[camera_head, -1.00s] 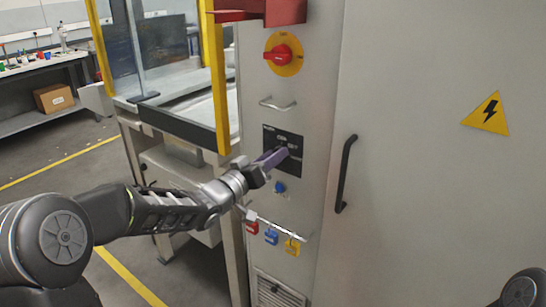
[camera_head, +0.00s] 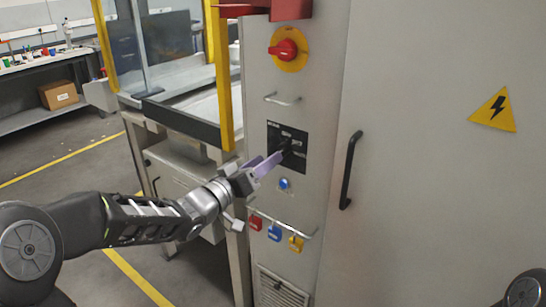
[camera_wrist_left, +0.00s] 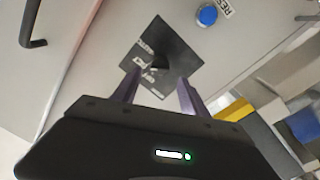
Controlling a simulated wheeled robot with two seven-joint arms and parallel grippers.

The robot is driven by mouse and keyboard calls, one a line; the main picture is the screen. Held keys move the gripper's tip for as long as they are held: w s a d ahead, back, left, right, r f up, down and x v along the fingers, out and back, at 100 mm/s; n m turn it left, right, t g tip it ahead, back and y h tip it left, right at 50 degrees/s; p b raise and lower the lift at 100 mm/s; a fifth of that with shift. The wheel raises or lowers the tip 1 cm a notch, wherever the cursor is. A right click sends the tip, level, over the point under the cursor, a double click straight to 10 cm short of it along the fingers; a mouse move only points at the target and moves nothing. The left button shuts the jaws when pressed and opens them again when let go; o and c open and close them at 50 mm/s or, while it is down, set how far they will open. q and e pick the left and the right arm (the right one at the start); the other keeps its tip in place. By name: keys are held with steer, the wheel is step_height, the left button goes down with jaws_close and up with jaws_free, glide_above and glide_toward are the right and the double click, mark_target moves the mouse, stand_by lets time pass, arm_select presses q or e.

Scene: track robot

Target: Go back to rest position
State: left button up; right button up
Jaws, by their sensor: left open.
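My left gripper (camera_head: 264,165) has purple fingers and stands just in front of the black switch panel (camera_head: 300,137) on the grey cabinet. In the left wrist view the gripper (camera_wrist_left: 158,90) is open and empty, with its two fingers apart on either side of the lower part of the panel (camera_wrist_left: 178,55). A small dark knob (camera_wrist_left: 160,64) on the panel shows between and beyond the fingertips. Whether the fingers touch the panel cannot be told. My right gripper is not in view; only a bit of my right arm shows at the lower right corner.
The cabinet carries a red rotary switch (camera_head: 286,49), a small handle (camera_head: 283,98), a blue button (camera_head: 285,183), and red, blue and yellow padlocks (camera_head: 274,233) on a rail. A black door handle (camera_head: 350,170) is to the right. A yellow-framed machine (camera_head: 222,80) stands left.

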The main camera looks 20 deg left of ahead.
arm_select(q)
steer(key=v, duration=0.2)
steer(key=shift+s+a, duration=0.15)
steer(key=shift+s, duration=0.15)
step_height(320, 180, down, 13)
steer(key=g+y, duration=0.3)
steer(key=y, duration=0.1)
steer(key=s+d+f+g+p, duration=0.1)
steer(key=s+d+f+g, duration=0.15)
steer(key=s+f, duration=0.45)
steer(key=s+d+f+g+p, duration=0.1)
steer(key=s+d+f+g, duration=0.15)
steer(key=f, duration=0.85)
steer(key=s+d+f+g+p, duration=0.1)
steer(key=s+d+f+g, duration=0.1)
steer(key=s, duration=0.6)
steer(key=s+d+f+g+p, duration=0.1)
steer(key=s+d+f+g, duration=0.2)
steer(key=s+f, duration=0.4)
steer(key=s+d+f+g+p, duration=0.1)
steer(key=s+d+f+g, duration=0.2)
steer(key=s, duration=0.6)
steer(key=shift+s+d+f+n+h, duration=0.3)
steer(key=shift+d+f+n, duration=0.15)
steer(key=shift+f, duration=0.3)
